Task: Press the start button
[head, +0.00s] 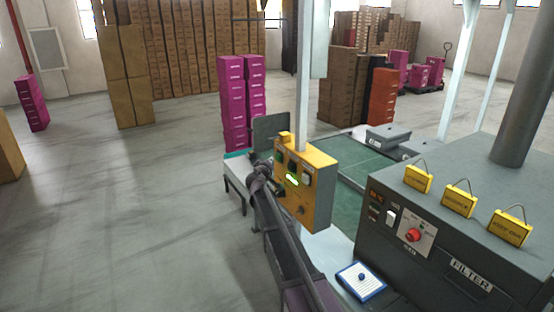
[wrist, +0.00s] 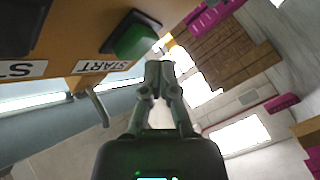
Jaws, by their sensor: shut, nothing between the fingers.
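The start button is a green square push button (wrist: 136,41) in a dark frame on the yellow-orange control box, above a white START label (wrist: 103,66) in the wrist view. The control box (head: 318,205) stands on a pale post in the middle of the head view. My gripper (wrist: 160,66) is shut and empty, its fingertips just to the lower right of the button in the wrist view. I cannot tell whether they touch it. In the head view my gripper (head: 256,162) is at the left edge of the box, partly hidden by my arm.
A second label (wrist: 20,69), cut off at "ST", sits left of START beneath a dark button. A small lever (wrist: 97,105) sticks out below. A grey machine (head: 400,265) with a red knob (head: 414,235) and yellow tags stands at right.

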